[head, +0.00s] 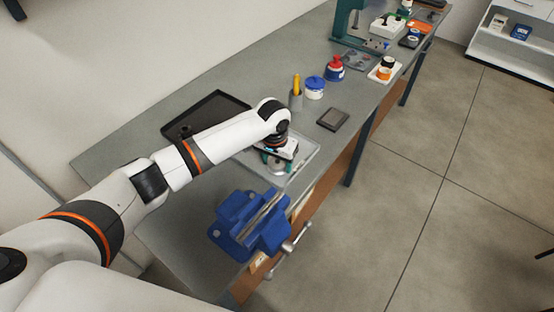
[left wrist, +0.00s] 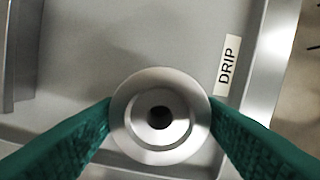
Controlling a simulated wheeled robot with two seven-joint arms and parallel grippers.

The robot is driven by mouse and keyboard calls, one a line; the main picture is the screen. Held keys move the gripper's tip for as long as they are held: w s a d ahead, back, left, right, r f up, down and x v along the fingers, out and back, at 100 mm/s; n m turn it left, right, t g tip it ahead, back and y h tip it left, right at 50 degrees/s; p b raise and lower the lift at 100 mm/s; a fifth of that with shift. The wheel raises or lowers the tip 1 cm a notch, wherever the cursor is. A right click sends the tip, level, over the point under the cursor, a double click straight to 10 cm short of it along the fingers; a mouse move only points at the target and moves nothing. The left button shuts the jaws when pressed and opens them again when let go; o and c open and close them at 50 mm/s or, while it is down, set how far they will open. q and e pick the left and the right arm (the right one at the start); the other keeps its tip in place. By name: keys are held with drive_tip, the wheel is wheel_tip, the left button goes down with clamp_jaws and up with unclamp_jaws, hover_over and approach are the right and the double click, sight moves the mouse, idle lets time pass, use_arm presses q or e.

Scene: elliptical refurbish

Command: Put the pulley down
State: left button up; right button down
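The pulley (left wrist: 160,81) is a round silver metal piece with a dark centre hole. In the left wrist view it sits between the two green fingers of my left gripper (left wrist: 160,125), which touch it on both sides. Below it is a grey metal tray (left wrist: 120,28) with a label reading "DRIP". In the head view my left gripper (head: 275,165) points down over the tray (head: 305,155), with the pulley (head: 277,169) low at its fingertips. I cannot tell whether the pulley touches the tray floor. My right gripper is out of view.
A blue vise (head: 250,222) stands at the near bench edge, close to the tray. A black tray (head: 210,112) lies behind my left arm.

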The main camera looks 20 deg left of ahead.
sight(275, 165)
use_arm(q)
drive_tip(key=shift+o, duration=1)
wheel_tip(275, 165, up, 12)
drive_tip(key=s+b, duration=0.1)
drive_tip(key=shift+s+r, duration=0.15)
drive_tip(key=shift+s, duration=0.1)
drive_tip(key=shift+a, duration=0.1)
